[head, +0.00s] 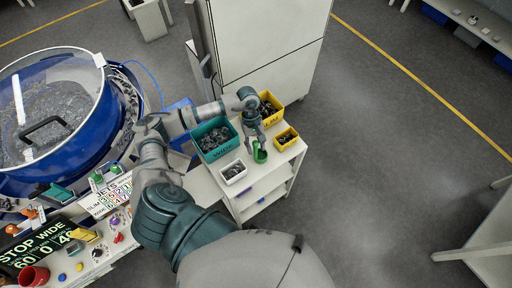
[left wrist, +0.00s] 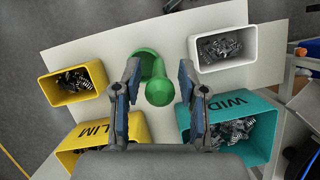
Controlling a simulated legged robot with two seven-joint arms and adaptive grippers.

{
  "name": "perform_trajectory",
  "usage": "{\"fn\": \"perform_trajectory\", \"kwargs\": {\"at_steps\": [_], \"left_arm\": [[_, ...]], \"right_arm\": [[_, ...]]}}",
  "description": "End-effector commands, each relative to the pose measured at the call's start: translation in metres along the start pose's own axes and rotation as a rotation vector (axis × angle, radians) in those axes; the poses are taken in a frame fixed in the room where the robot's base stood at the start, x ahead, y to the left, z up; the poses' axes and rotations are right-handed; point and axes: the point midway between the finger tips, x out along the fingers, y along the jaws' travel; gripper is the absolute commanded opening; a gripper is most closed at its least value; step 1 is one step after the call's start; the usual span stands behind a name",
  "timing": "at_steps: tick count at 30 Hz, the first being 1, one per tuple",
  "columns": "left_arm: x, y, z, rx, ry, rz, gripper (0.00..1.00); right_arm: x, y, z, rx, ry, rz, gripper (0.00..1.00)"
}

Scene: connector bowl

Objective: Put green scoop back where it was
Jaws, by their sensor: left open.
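The green scoop (head: 260,155) stands on the white cart top, among the bins. In the left wrist view the green scoop (left wrist: 158,92) shows its rounded handle toward the camera and its cup beyond. My left gripper (head: 256,139) is over the scoop with its jaws apart. In the left wrist view the two fingers of my left gripper (left wrist: 160,72) are on either side of the scoop, with a gap visible on the right; I cannot tell whether the left finger touches it. My right gripper is not in view.
A teal WIDE bin (head: 201,129), a small white bin (head: 232,180), a yellow SLIM bin (head: 278,101) and a small yellow bin (head: 294,144) surround the scoop, holding metal parts. A large blue bowl feeder (head: 92,135) stands left. The floor right of the cart is clear.

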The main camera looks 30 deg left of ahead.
Motion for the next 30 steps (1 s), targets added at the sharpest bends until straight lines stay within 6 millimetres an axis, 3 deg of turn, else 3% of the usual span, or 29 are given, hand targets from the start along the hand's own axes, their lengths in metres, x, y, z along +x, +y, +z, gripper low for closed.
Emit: {"fn": "perform_trajectory", "kwargs": {"at_steps": [9,15,30], "left_arm": [[-0.068,0.001,-0.001,0.001,0.003,0.003,0.42],[-0.1,0.001,0.0,0.001,0.0,0.002,0.42],[-0.108,0.0,0.0,0.001,0.0,-0.001,0.42]], "right_arm": [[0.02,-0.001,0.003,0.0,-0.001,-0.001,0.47],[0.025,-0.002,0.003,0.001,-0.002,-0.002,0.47],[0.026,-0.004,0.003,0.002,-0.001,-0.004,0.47]]}}
